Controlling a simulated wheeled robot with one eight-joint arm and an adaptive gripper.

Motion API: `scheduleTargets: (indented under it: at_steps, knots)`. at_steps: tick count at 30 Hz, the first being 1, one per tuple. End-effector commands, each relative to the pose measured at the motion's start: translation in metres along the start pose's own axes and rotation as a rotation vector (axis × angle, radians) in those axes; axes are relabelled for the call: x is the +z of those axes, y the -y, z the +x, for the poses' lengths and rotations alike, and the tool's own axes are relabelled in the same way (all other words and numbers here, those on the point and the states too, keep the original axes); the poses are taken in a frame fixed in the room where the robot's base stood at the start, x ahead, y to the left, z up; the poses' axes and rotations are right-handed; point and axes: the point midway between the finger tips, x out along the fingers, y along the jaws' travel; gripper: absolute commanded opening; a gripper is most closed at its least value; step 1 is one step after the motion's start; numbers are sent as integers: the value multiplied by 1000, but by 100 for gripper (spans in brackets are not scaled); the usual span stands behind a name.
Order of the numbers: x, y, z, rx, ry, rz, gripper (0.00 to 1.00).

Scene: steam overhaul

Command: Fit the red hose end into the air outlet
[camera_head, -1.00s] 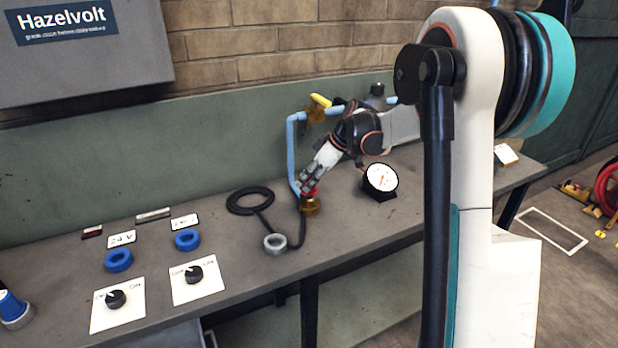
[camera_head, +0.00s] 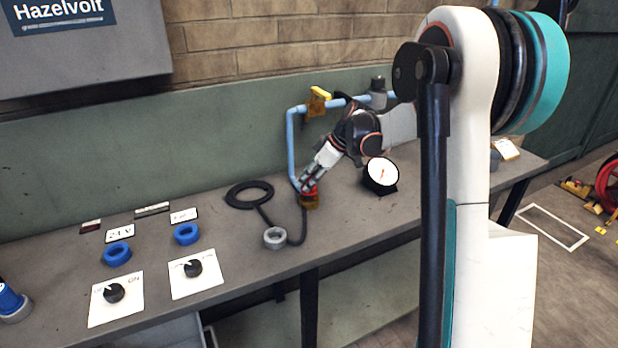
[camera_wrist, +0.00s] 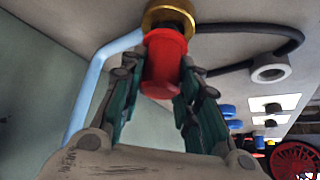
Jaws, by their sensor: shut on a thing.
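The red hose end (camera_wrist: 163,65) is between the two fingers of my gripper (camera_wrist: 158,80), which is shut on it. In the wrist view, its far end meets a brass ring fitting (camera_wrist: 168,14), apparently the air outlet. They look touching and roughly in line; how deep the red end sits cannot be told. In the head view my gripper (camera_head: 312,182) points down at the bench, with a bit of the red hose end (camera_head: 309,191) just above the brass fitting (camera_head: 310,202). The fingers hide much of the joint.
A light blue pipe (camera_head: 291,140) with a yellow valve handle (camera_head: 318,93) stands close behind my gripper. A black hose (camera_head: 303,225) runs beside the fitting, near a grey ring (camera_head: 275,238) and black ring (camera_head: 249,194). A gauge (camera_head: 381,172) stands at right.

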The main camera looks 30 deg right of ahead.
Motion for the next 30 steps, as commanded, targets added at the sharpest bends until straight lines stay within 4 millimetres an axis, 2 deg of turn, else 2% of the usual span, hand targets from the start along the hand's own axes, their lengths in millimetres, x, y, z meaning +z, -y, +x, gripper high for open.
scheduleTargets:
  at_steps: [29,30]
  knots:
    - [12,0,19,0,0,0,1]
    - [12,0,19,0,0,0,37]
